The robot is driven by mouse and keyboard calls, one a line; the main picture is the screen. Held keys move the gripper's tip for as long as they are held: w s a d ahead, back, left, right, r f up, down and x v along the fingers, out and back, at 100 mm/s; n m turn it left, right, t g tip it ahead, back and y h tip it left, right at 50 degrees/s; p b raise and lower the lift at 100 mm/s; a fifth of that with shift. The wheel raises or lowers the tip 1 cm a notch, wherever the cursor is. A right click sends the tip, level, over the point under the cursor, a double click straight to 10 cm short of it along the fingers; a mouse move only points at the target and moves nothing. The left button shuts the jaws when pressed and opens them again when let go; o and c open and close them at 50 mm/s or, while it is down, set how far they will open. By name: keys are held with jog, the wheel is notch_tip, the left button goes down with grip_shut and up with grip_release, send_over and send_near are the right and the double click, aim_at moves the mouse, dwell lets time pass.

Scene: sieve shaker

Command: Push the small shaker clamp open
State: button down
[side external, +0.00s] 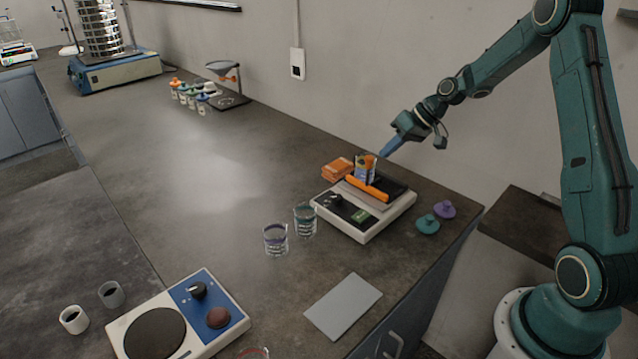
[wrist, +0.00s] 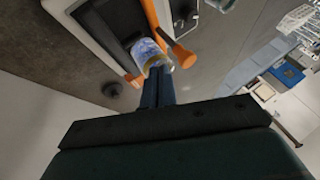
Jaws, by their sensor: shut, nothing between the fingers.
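The small shaker (side external: 370,233) is a white box with a dark front panel and a dark platform, near the bench's right end. Its orange clamp bar (side external: 367,188) lies across the platform and also shows in the wrist view (wrist: 151,14), with an orange knob-ended piece (wrist: 182,54) beside it. A small blue-and-clear vessel with orange around it (side external: 364,168) stands upright at the clamp; the wrist view shows it too (wrist: 146,52). My gripper (side external: 383,153) is shut and empty, its blue fingertips (wrist: 158,72) close beside the vessel and clamp. Whether they touch is unclear.
Orange blocks (side external: 337,170) lie behind the shaker. Teal (side external: 428,224) and purple (side external: 444,209) knobbed pieces lie to its right. Two beakers (side external: 276,240) stand to its left. A grey pad (side external: 343,306) and a hotplate (side external: 180,318) lie in front. The middle bench is clear.

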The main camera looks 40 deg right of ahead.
aim_at(369, 163)
jog(key=shift+w+a, duration=0.25)
jog(key=shift+a, duration=0.6)
jog(key=shift+a, duration=0.1)
jog(key=shift+a, duration=1.55)
jog(key=s+d+r, duration=0.6)
jog(key=d+r, duration=0.1)
jog(key=r, duration=0.1)
jog(key=shift+d, duration=0.35)
jog(key=shift+r, duration=0.1)
